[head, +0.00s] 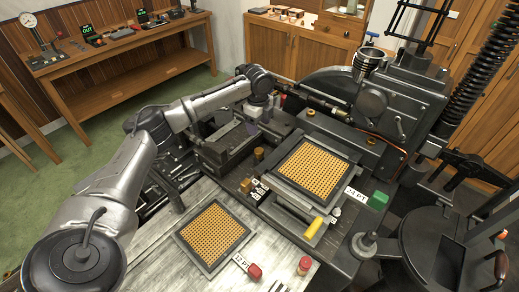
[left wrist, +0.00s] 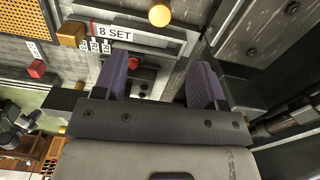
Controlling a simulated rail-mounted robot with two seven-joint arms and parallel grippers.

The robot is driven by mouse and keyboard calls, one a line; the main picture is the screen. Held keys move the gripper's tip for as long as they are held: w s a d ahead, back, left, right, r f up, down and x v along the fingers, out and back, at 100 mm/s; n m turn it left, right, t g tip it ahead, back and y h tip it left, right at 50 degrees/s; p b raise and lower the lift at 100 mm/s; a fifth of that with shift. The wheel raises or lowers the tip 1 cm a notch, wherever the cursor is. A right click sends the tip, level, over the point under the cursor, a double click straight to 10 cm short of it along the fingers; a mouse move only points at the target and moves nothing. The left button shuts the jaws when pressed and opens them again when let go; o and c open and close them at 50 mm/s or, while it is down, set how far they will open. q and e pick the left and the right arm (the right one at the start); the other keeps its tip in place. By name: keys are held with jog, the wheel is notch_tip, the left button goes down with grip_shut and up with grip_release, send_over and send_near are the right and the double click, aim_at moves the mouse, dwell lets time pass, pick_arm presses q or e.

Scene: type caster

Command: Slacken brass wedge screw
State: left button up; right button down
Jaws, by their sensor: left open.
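My left gripper (head: 254,112) is over the machine's dark block, left of the casting head. Its two purple-padded fingers stand apart with nothing between them in the left wrist view (left wrist: 160,80). A round brass knob (left wrist: 160,15) shows beyond the fingertips, and a square brass block (left wrist: 71,34) is beside the "8 SET" plate (left wrist: 112,32). Two small brass pieces, one upper (head: 258,154) and one lower (head: 246,185), stand left of the raised matrix case in the head view. I cannot tell which brass part is the wedge screw. My right gripper is not in view.
The raised matrix case (head: 283,190) with its gold grid sits right of the gripper. A second framed grid (head: 181,238) lies on the front metal bench. The casting pot (head: 369,66) and machine body stand behind.

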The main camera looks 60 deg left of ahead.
aim_at(259, 150)
pick_arm(q)
notch_tip(259, 150, down, 12)
jog(key=shift+f+b, duration=0.25)
jog(key=shift+b, duration=0.45)
jog(key=shift+c, duration=0.3)
